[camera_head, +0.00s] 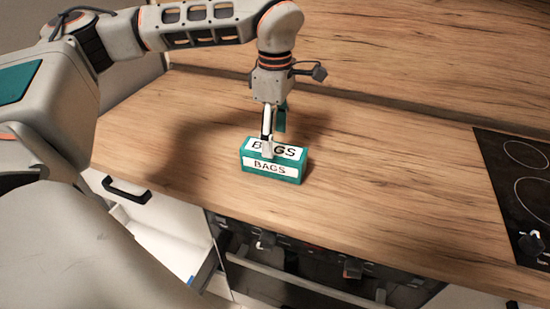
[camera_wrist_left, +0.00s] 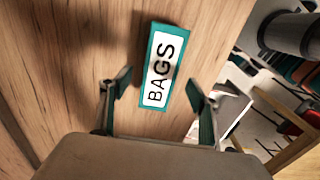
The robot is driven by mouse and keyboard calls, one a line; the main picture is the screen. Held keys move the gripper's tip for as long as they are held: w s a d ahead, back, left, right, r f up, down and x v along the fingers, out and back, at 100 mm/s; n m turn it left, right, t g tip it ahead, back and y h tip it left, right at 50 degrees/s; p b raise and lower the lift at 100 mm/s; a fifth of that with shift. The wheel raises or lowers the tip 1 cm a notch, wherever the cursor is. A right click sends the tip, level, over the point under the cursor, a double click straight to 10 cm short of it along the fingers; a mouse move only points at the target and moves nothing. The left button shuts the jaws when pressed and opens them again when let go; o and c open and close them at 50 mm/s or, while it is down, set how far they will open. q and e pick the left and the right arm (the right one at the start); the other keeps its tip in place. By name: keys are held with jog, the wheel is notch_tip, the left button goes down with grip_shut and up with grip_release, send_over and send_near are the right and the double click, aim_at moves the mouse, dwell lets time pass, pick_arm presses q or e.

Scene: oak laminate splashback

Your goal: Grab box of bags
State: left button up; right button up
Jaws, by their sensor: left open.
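The box of bags (camera_head: 272,168) is a small teal box with white "BAGS" labels on its top and front. It lies on the wooden counter near the front edge. It also shows in the left wrist view (camera_wrist_left: 161,67), between and ahead of the fingertips. My left gripper (camera_head: 273,138) points down over the box from behind, one finger overlapping the box's top in the head view. In the left wrist view the left gripper (camera_wrist_left: 160,90) is open, its fingers spread to either side of the box. Whether a finger touches the box I cannot tell. My right gripper is not in view.
The wooden counter (camera_head: 380,170) is clear around the box. A black cooktop (camera_head: 518,185) lies at the right. An open drawer (camera_head: 165,238) and an open dark compartment (camera_head: 315,265) with racks are below the front edge. A wood splashback (camera_head: 400,45) rises behind.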

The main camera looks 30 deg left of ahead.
aim_at(274, 160)
pick_arm(q)
notch_tip(274, 160, down, 5)
jog(key=shift+a+f, duration=0.15)
jog(key=c, duration=1.4)
